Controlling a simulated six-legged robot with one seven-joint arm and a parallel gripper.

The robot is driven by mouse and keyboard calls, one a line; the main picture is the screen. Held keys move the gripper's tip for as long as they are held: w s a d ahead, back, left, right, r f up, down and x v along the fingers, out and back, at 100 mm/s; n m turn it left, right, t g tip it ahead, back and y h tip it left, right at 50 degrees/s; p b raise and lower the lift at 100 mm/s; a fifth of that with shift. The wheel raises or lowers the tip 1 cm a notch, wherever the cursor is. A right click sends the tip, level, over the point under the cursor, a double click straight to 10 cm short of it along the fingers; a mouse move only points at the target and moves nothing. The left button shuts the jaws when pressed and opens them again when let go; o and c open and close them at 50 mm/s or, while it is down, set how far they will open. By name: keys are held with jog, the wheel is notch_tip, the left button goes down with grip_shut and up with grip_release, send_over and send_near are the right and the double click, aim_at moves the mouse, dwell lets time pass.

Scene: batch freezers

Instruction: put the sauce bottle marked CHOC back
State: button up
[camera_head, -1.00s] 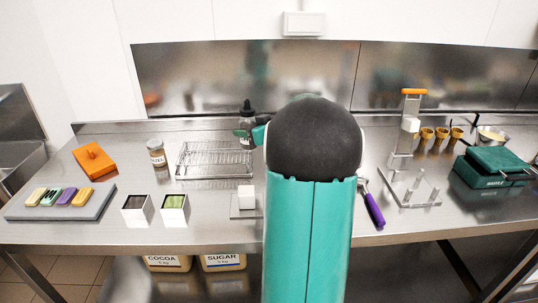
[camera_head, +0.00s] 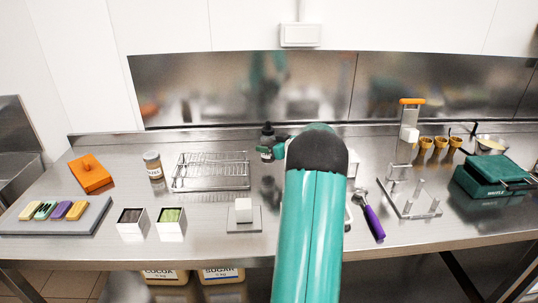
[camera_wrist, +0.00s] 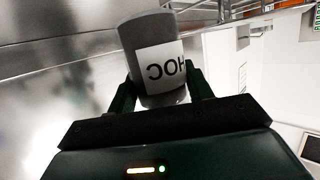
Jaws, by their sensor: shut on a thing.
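The dark sauce bottle (camera_head: 267,141) with a black nozzle is right of the wire rack in the head view, held upright. In the wrist view the bottle (camera_wrist: 154,62) fills the space between the fingers. Its white label shows upside-down letters that read as part of CHOC. My gripper (camera_wrist: 162,90) is shut on it, with one dark finger on each side. In the head view my gripper (camera_head: 279,147) is mostly behind my teal arm. A faint reflection lies on the counter below the bottle; whether its base touches the steel I cannot tell.
A wire rack (camera_head: 211,171) stands left of the bottle. A jar (camera_head: 153,165) and an orange block (camera_head: 91,174) are further left. A scale with a white cube (camera_head: 243,210) is in front. A purple-handled scoop (camera_head: 374,223) and a clear stand (camera_head: 411,202) are to the right.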

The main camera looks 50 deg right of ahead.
jog(key=shift+w+d+f, duration=0.2)
jog(key=shift+d+f, duration=0.15)
jog(key=shift+f, duration=1.65)
jog(key=shift+f, duration=0.2)
jog(key=o, duration=1)
